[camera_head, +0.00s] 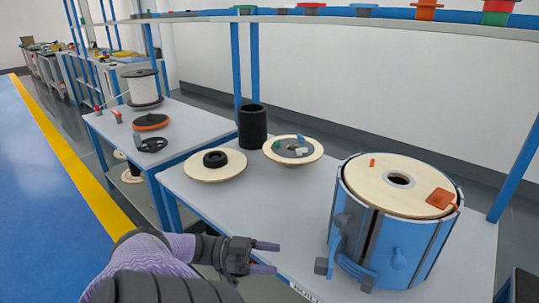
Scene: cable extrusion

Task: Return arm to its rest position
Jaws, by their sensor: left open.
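My left arm (165,262) comes in from the lower left, purple and dark grey. Its gripper (270,257) is open and empty, with its fingers pointing right over the front edge of the grey table (285,215). A gap separates it from the large blue drum (385,240) with a light wooden top, which stands to its right. My right gripper is not clearly in view; a dark shape (522,288) at the lower right edge cannot be made out.
Wooden discs (213,165) and (293,150) lie behind the gripper, near a black cylinder (252,127). A second table (190,124) at the left holds a white spool (142,88) and an orange-black disc (151,121). Blue posts and a shelf stand behind. Open floor lies left.

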